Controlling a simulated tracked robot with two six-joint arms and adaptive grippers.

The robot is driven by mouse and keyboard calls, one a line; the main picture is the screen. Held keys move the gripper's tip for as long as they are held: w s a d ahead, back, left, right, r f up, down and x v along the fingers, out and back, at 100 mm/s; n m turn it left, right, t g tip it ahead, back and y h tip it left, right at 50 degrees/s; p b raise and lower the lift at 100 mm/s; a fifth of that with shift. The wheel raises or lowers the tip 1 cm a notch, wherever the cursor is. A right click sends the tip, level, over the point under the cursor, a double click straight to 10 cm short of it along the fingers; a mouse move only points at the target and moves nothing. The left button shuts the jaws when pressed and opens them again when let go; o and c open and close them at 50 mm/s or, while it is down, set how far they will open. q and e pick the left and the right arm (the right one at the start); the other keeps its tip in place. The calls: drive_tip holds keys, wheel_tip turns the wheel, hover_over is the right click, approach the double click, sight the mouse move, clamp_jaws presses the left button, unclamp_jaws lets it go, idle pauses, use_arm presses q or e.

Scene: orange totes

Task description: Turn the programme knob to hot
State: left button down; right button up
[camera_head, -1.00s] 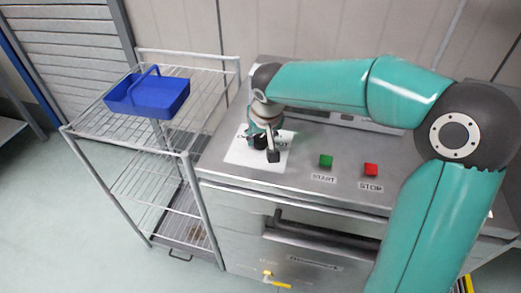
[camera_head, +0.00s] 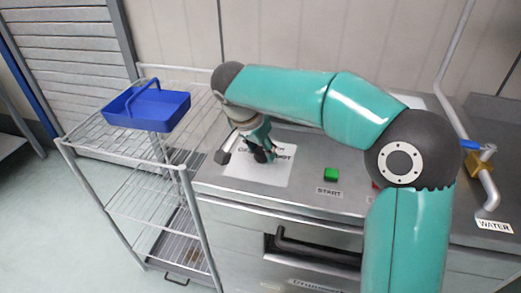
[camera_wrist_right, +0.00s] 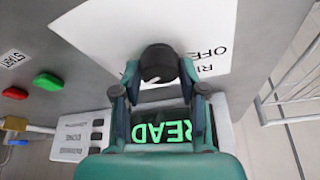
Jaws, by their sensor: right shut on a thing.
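The programme knob (camera_wrist_right: 158,60) is black and round and sits on a white label plate (camera_wrist_right: 105,35) on the machine's top. My right gripper (camera_wrist_right: 159,76) is shut on the knob, one finger on each side, in the right wrist view. In the head view the right gripper (camera_head: 263,152) points down at the plate (camera_head: 268,177), hiding most of the knob. The word HOT shows at the plate's right; other words are partly covered. I cannot tell which word the knob points to. My left gripper is not in view.
A green START button (camera_head: 330,174) lies right of the plate; my right arm mostly hides the red button (camera_head: 376,185). A wire rack (camera_head: 90,141) with a blue caddy (camera_head: 170,110) stands left. A water pipe with a blue-handled valve (camera_head: 470,146) is at right.

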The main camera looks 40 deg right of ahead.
drive_tip(key=shift+a+f+m, duration=0.1)
drive_tip(key=shift+m, duration=0.3)
drive_tip(key=o, duration=1.1)
drive_tip(key=shift+o, duration=0.2)
drive_tip(key=v, duration=1.2)
drive_tip(key=shift+w, duration=0.1)
